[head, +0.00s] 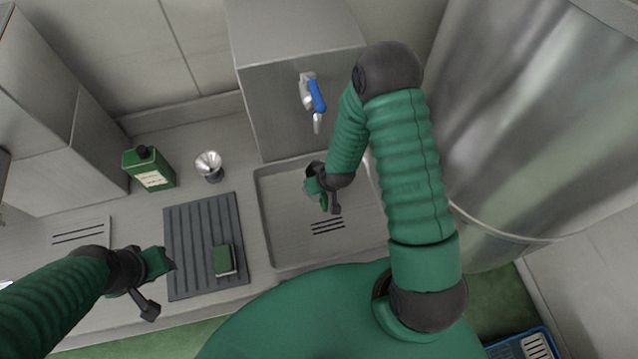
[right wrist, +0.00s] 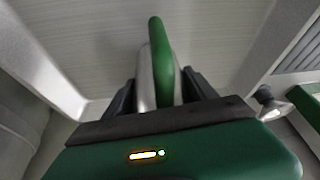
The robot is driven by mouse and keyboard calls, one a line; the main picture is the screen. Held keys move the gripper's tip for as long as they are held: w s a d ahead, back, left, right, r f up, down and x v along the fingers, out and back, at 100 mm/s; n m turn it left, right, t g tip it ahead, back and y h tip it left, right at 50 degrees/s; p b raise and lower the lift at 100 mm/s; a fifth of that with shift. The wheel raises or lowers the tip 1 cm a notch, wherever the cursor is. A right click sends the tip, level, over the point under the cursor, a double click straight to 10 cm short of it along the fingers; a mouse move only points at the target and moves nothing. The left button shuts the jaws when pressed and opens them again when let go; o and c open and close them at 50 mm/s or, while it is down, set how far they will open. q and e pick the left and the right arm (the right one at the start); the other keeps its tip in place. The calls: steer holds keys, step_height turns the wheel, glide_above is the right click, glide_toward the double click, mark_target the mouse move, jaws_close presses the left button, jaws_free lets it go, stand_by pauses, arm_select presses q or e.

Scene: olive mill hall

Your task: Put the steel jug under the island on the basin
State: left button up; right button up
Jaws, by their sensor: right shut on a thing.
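The steel jug shows in the right wrist view (right wrist: 146,85) as a grey metal body with a green handle. My right gripper (right wrist: 163,88) is shut on it, the handle between the two dark fingers. In the head view, the jug's green handle (head: 323,202) shows just below my right gripper (head: 315,188), which hides most of the jug. Both are over the steel basin (head: 285,245), below the blue-levered tap (head: 314,98). I cannot tell whether the jug touches the basin floor. My left gripper (head: 170,266) is over the counter's left part; its jaws are unclear.
A ribbed grey mat (head: 190,235) with a green sponge (head: 223,261) lies left of the basin. A small metal funnel-shaped cup (head: 209,165) and a green can (head: 150,170) stand behind it. A large steel tank (head: 540,120) is at right, a blue crate (head: 525,345) below.

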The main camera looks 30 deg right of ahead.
steer(key=o, duration=1.6)
steer(key=p+v, duration=0.6)
steer(key=v, duration=1)
steer(key=shift+s+r, duration=0.15)
steer(key=shift+r, duration=0.15)
